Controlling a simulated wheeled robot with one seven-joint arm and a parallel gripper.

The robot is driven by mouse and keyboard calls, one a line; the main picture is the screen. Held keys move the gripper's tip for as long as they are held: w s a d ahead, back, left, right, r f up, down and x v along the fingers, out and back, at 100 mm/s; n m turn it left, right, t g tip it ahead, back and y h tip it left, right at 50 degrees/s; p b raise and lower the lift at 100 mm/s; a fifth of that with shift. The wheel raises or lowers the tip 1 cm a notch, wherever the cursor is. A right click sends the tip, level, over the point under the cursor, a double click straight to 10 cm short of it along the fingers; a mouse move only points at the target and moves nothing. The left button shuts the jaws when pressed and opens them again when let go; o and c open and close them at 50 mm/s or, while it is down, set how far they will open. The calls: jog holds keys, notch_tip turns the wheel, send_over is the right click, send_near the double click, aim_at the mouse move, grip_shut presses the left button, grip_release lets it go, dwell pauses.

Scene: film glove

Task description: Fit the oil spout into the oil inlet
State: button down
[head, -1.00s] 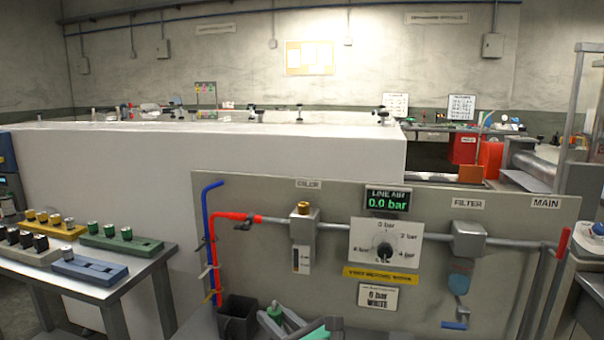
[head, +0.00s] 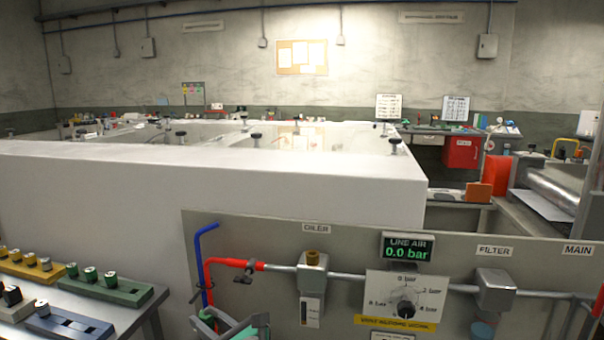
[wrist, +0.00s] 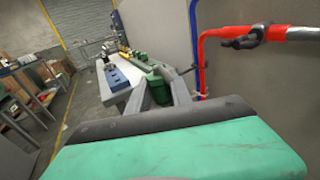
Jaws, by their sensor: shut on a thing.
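My gripper (head: 213,320) shows at the bottom edge of the head view, in front of the panel's left end. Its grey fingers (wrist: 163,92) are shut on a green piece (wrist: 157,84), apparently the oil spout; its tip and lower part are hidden. The green piece also shows in part in the head view (head: 208,321). The oiler (head: 313,275) is a grey block on the panel's pipe with a brass-coloured top (head: 316,257), apparently the oil inlet. My gripper is left of and below this top, apart from it.
The panel (head: 225,235) carries blue and red pipes, a red valve (head: 245,265), a dial (head: 405,300), a 0.0 bar display (head: 408,247) and a filter (head: 495,290). A side table at left holds coloured blocks (head: 110,290). A white enclosure (head: 220,185) stands behind.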

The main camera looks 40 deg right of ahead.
jog(key=s+d+r+m+h+p, duration=0.2)
jog(key=d+r+h+p, duration=0.2)
jog(key=d+r+p, duration=0.6)
jog(key=s+d+r+m+h+p, duration=0.2)
jog(key=d+r+m+h+p, duration=0.1)
jog(key=d+r+p, duration=0.8)
jog(key=d+h+p, duration=0.1)
jog(key=d+p, duration=0.2)
jog(key=shift+s+d+r+m+g, duration=0.2)
jog(key=shift+s+m+g, duration=0.1)
jog(key=shift+s+g, duration=0.1)
jog(key=shift+s+p, duration=0.1)
jog(key=shift+p, duration=0.3)
notch_tip(320, 180, down, 6)
jog(key=b, duration=0.4)
jog(key=shift+r+p, duration=0.15)
jog(key=shift+p, duration=0.35)
jog(key=shift+f+b, duration=1.1)
jog(key=shift+f, duration=0.6)
